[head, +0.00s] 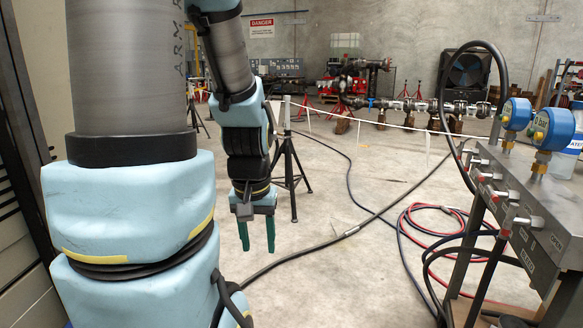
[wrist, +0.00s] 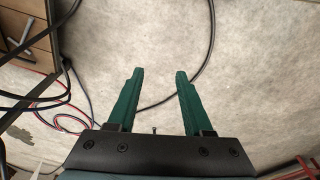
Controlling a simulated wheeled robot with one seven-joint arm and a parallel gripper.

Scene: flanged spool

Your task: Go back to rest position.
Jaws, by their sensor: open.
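My gripper (head: 257,236) hangs from my arm left of the middle in the head view, with its green fingers pointing down over the concrete floor. In the wrist view my gripper (wrist: 160,90) shows two green fingers spread well apart with nothing between them. The flanged spool of the scene cannot be made out for certain; a flanged pipe assembly (head: 430,106) runs across the back in the head view, well away from my gripper.
A metal panel stand (head: 540,215) with blue gauges (head: 553,129) stands at the right. A black tripod stand (head: 290,170) stands behind my gripper. The floor (head: 330,270) at the front middle is mostly open.

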